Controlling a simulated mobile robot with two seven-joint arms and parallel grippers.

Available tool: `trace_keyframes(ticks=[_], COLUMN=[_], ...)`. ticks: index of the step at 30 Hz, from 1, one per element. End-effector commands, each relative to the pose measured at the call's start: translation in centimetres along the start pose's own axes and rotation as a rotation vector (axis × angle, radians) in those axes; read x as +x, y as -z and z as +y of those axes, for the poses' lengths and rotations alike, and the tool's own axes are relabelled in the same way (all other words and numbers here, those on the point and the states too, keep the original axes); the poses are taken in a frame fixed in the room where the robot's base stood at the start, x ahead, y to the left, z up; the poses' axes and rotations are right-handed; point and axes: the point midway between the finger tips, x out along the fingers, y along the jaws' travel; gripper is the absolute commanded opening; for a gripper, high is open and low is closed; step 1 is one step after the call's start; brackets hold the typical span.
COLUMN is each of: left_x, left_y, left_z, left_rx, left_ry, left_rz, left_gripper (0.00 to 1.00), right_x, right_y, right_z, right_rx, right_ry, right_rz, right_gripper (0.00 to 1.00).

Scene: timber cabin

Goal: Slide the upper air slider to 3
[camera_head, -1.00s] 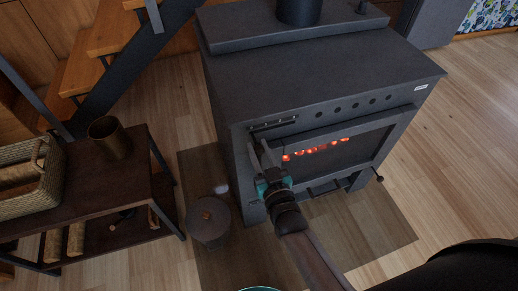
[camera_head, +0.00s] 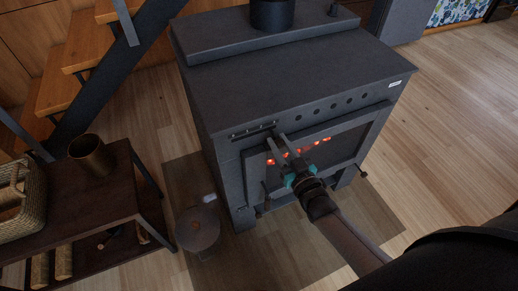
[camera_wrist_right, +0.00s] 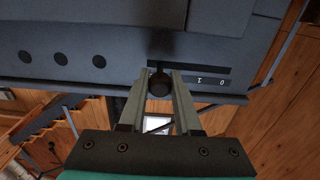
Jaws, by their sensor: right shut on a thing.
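The upper air slider is a slot plate (camera_head: 252,131) on the upper left of the stove's front. In the right wrist view the marks 1 and 0 show on the slot plate (camera_wrist_right: 210,80), to the right of the gripper. A round dark knob (camera_wrist_right: 159,86) sits between the fingers, left of the 1; marks behind it are hidden. My right gripper (camera_head: 275,138) is shut on this knob, near the right end of the slot in the head view; it also shows in the right wrist view (camera_wrist_right: 160,88). My left gripper is not in view.
The dark stove (camera_head: 290,85) has a row of round holes right of the slot and a glowing glass door (camera_head: 340,146) below. A lidded bucket (camera_head: 197,230) stands on the floor at left. A dark shelf bench (camera_head: 95,200) with a basket (camera_head: 18,200) is farther left.

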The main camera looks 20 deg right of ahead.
Motion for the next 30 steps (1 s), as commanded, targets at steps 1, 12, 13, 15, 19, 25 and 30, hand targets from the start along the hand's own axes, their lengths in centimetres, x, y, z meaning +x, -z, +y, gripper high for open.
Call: trace_keyframes(ticks=[1, 12, 13, 15, 19, 25, 30], left_x=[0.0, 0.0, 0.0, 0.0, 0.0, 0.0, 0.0], left_y=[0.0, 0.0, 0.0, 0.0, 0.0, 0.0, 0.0], left_z=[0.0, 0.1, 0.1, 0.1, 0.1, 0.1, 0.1], left_rx=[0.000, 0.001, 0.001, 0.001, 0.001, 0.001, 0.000], left_ry=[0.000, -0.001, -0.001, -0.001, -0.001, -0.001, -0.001], left_rz=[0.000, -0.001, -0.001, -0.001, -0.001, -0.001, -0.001], left_gripper=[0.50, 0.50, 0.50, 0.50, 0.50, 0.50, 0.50], right_x=[-0.1, -0.1, -0.1, -0.1, -0.1, -0.1, 0.0], right_y=[-0.1, -0.1, -0.1, -0.1, -0.1, -0.1, 0.0], right_z=[0.9, 2.1, 2.1, 2.1, 2.1, 1.9, 1.8], right_rx=[-0.002, 0.002, 0.001, 0.001, 0.000, 0.001, 0.001], right_ry=[-0.002, -0.006, -0.006, -0.007, -0.006, -0.003, -0.001], right_rz=[-0.004, -0.004, -0.004, -0.004, -0.003, -0.003, -0.002], right_gripper=[0.00, 0.00, 0.00, 0.35, 0.50, 0.61, 0.61])
